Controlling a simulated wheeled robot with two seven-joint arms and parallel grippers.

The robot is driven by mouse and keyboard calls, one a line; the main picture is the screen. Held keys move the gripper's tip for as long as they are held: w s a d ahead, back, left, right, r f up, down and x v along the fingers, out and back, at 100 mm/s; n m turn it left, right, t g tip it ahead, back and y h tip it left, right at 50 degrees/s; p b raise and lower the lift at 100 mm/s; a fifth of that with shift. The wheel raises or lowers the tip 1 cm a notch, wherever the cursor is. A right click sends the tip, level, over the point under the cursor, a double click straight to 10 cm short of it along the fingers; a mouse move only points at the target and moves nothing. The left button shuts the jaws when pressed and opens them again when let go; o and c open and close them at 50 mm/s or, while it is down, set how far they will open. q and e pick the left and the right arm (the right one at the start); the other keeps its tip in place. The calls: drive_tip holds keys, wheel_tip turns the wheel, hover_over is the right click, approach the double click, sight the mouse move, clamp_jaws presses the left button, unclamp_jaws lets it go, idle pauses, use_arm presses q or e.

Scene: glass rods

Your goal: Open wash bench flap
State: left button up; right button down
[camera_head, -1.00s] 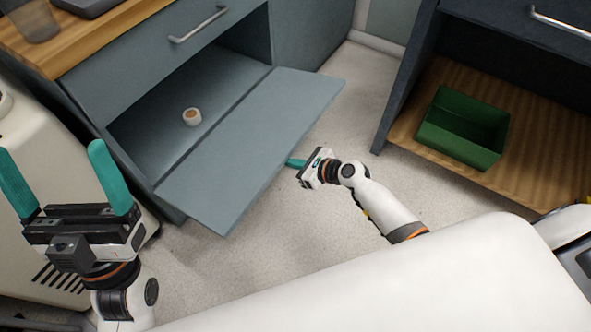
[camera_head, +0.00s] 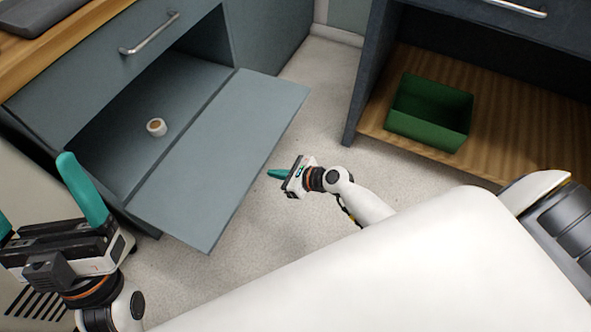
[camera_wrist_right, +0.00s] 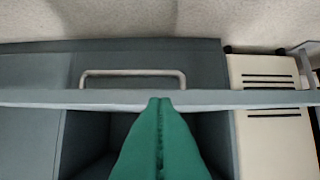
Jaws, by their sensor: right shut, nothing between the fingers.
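The grey-blue wash bench flap (camera_head: 222,160) is folded down and lies about level in front of the open compartment. In the right wrist view its edge (camera_wrist_right: 45,97) runs across the picture behind the green fingers. My right gripper (camera_head: 277,174) is shut and empty, just right of the flap's outer edge with a small gap in the head view. Its closed fingers also show in the right wrist view (camera_wrist_right: 160,140). My left gripper (camera_head: 40,205) is open at the lower left, its left finger partly cut off by the picture edge.
A small roll (camera_head: 156,127) sits inside the open compartment. A drawer with a metal handle (camera_head: 150,34) is above it. A green bin (camera_head: 428,112) stands on a wooden shelf (camera_head: 490,160) at right. Pale floor (camera_head: 320,90) lies free between the two units.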

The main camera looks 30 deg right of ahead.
use_arm(q)
drive_tip(key=w+d+f+g+y+p, duration=0.1)
drive_tip(key=w+f+g+y+p, duration=0.1)
drive_tip(key=w+f+g, duration=0.4)
drive_tip(key=shift+w+g, duration=0.3)
drive_tip(key=shift+w, duration=0.25)
use_arm(e)
drive_tip(key=shift+v, duration=2.95)
